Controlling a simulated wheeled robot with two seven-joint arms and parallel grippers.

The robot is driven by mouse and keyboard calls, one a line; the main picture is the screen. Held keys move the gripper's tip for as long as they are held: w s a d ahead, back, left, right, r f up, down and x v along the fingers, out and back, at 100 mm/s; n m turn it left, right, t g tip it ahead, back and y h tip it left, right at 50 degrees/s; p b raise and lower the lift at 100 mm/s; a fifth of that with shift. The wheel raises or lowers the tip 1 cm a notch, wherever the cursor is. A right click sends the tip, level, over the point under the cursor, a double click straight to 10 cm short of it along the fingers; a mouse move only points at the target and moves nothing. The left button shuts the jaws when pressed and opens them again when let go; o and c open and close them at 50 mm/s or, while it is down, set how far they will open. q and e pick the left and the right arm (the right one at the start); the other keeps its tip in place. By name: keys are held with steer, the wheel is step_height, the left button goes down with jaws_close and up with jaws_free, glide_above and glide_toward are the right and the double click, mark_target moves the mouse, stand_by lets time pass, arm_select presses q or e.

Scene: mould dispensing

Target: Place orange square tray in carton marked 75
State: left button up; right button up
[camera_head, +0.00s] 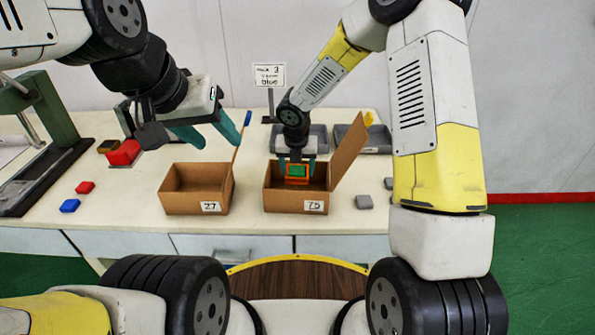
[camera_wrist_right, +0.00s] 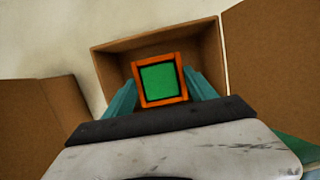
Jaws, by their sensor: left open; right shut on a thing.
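The orange square tray (camera_head: 298,172) has a green centre and sits between the fingers of my right gripper (camera_head: 296,170) over the open carton marked 75 (camera_head: 285,201). In the right wrist view the tray (camera_wrist_right: 160,80) is pinched between the two teal fingers (camera_wrist_right: 160,90), with the carton's inner walls (camera_wrist_right: 112,60) around it. I cannot tell whether the tray touches the carton floor. My left gripper (camera_head: 205,135) is open and empty, up above the carton marked 27 (camera_head: 190,190).
Carton 27 stands left of carton 75, with a gap between. Carton 75's raised flap (camera_head: 350,140) leans up at its right. Grey trays (camera_head: 310,140) stand behind.

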step_height(320, 180, down, 8)
steer(key=shift+r, duration=0.1)
stand_by(0.4)
steer(key=o, duration=1.6)
steer(key=shift+o, duration=0.2)
